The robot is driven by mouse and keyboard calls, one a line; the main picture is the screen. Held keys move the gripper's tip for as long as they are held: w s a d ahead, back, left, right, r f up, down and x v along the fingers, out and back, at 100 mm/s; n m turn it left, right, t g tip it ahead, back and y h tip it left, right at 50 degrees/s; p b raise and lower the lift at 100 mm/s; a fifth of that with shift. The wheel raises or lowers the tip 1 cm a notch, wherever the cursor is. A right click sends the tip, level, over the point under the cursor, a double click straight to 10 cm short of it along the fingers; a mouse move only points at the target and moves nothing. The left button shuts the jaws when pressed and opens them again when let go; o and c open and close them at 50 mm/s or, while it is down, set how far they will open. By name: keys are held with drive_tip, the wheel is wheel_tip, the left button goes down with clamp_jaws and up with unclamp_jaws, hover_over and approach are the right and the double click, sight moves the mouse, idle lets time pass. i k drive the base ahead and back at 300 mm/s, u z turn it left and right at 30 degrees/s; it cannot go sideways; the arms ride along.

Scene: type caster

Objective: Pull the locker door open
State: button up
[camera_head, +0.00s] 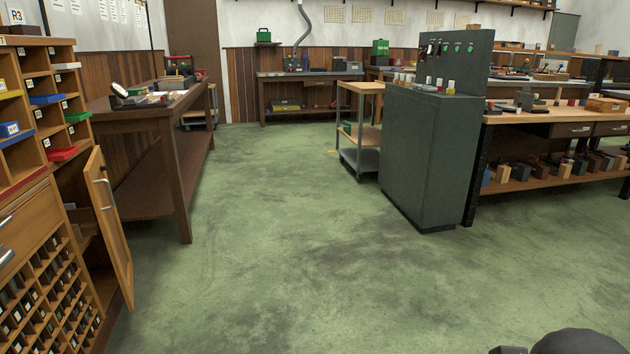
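The locker door (112,225) is a narrow light wooden panel low on the wooden cabinet (30,235) at the left. It stands partly open, angled out from the cabinet front, with a dark gap beside it. A small metal handle (104,181) shows near its top. The inside of the locker is mostly hidden. My gripper is not in view, and nothing is seen touching the door. A dark rounded shape at the bottom right corner looks like part of my arm.
The green floor (270,250) in front of the door is clear. A brown workbench (150,113) stands behind the door. A dark green control cabinet (428,155) and a workbench (550,120) with several small objects stand at the right.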

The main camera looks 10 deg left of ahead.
sight(98, 186)
drive_tip(key=i, duration=1.45)
drive_tip(key=u, duration=2.3)
drive_tip(key=k, duration=0.6)
drive_tip(key=z, duration=0.6)
drive_tip(key=i, duration=1.45)
drive_tip(key=z, duration=0.2)
